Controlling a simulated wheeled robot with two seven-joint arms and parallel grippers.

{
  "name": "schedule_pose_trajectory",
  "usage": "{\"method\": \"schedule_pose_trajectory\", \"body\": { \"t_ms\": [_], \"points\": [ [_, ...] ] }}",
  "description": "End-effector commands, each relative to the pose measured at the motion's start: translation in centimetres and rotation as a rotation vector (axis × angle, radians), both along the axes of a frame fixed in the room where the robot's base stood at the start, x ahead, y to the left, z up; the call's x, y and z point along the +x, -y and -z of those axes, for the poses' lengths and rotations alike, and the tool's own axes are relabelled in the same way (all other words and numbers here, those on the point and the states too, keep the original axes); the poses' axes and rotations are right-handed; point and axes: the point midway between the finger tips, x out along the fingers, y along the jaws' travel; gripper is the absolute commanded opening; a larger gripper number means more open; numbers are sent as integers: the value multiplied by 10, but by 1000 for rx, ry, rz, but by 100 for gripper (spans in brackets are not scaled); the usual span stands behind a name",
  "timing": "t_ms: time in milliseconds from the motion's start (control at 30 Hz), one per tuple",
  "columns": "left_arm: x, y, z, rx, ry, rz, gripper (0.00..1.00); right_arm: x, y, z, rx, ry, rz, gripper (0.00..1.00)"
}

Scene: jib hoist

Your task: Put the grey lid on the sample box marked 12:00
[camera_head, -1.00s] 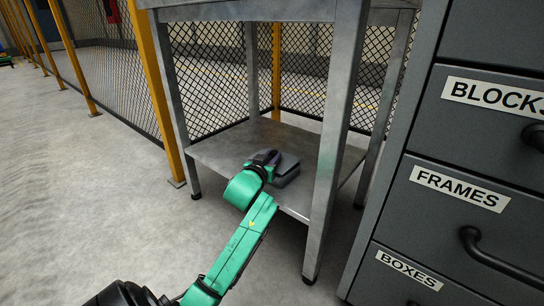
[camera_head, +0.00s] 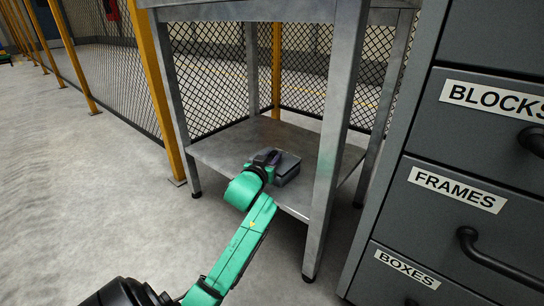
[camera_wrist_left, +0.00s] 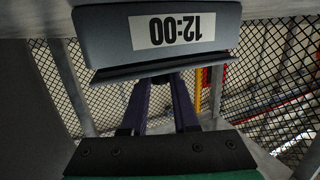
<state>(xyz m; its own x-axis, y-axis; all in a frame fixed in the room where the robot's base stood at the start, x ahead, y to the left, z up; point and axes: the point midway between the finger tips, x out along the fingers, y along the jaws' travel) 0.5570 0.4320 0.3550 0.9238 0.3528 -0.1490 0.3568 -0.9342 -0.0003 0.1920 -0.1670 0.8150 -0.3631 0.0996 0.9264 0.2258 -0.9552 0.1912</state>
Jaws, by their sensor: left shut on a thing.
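The sample box (camera_wrist_left: 110,35) is grey with a white 12:00 label (camera_wrist_left: 172,30), upside down in the left wrist view. In the head view the box (camera_head: 287,178) sits on the table's lower shelf (camera_head: 222,152). My left gripper (camera_head: 268,158) is beside it, partly covering it. In the left wrist view my left gripper's fingers (camera_wrist_left: 160,82) are shut on the grey lid (camera_wrist_left: 165,67), which shows as a thin dark edge along the box. The lid lies at the box's top; whether it is fully seated is not clear. My right gripper is out of view.
The metal table's front leg (camera_head: 335,150) stands just right of the box. A grey drawer cabinet (camera_head: 480,120) stands at the right. A yellow fence post (camera_head: 160,90) and wire mesh are at the left and behind.

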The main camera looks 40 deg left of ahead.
Motion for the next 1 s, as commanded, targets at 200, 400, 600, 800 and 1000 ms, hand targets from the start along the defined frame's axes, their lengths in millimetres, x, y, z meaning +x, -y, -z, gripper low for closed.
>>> {"method": "schedule_pose_trajectory", "body": {
  "t_ms": [200, 400, 600, 800, 1000],
  "points": [
    [0, 0, 0, 0, 0, 0, 0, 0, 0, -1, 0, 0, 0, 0],
    [0, 0, 0, 0, 0, 0, 0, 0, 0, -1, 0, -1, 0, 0],
    [0, 0, 1, -1, -2, -1, 0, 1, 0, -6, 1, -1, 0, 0],
    [0, 0, 3, 0, 0, -1, 0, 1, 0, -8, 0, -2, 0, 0],
    [0, 0, 3, 0, 0, 0, 0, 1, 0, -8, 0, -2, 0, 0]
  ]
}}
